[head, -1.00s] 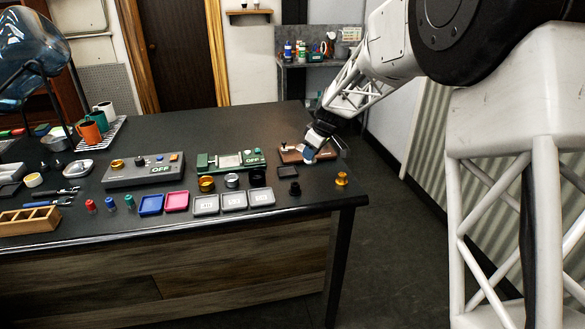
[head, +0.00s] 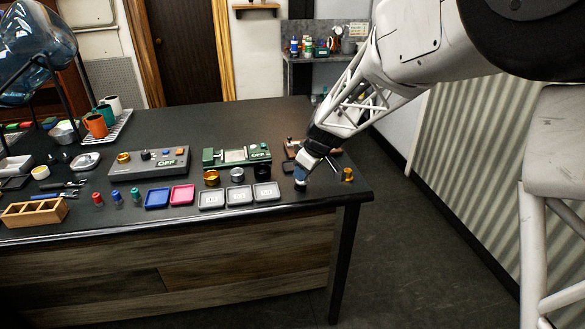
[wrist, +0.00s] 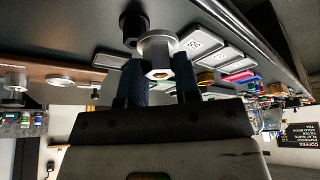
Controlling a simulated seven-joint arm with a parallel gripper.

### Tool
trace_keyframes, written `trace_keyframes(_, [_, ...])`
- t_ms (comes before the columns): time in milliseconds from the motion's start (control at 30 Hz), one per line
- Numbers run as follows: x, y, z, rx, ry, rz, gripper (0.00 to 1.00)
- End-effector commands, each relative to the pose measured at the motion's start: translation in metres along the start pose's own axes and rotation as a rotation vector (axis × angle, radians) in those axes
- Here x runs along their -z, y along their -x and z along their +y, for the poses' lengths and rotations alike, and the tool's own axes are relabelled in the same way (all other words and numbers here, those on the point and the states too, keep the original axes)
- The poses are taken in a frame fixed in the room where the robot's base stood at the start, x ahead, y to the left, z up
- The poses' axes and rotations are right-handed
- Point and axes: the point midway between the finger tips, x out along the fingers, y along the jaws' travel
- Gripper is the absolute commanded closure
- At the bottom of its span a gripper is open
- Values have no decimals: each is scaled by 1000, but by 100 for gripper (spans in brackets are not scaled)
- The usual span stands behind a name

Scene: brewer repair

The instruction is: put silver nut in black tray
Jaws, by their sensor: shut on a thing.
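My gripper (wrist: 158,75) is shut on the silver nut (wrist: 157,48), a round silver piece with a hexagonal opening, between its blue fingertips. In the head view my gripper (head: 301,177) is low over the right front of the table, and the nut cannot be made out there. A small dark tray (wrist: 109,61), which looks like the black tray, lies left of the held nut in the wrist view. In the head view my gripper covers most of that spot. A black nut (wrist: 133,22) stands just beyond the held nut.
Grey trays (head: 211,199) stand left of my gripper, beside pink (head: 182,195) and blue (head: 157,198) trays. A brown board (wrist: 70,76) with silver discs is close by. A gold piece (head: 347,174) stands near the right table edge.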

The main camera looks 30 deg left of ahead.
Motion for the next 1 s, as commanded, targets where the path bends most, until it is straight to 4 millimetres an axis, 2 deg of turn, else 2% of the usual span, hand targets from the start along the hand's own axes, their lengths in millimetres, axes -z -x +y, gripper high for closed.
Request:
trace_keyframes(567, [1,-1,-1,0,0,0,96])
trace_keyframes(1000, [26,-16,31,1,0,-1,96])
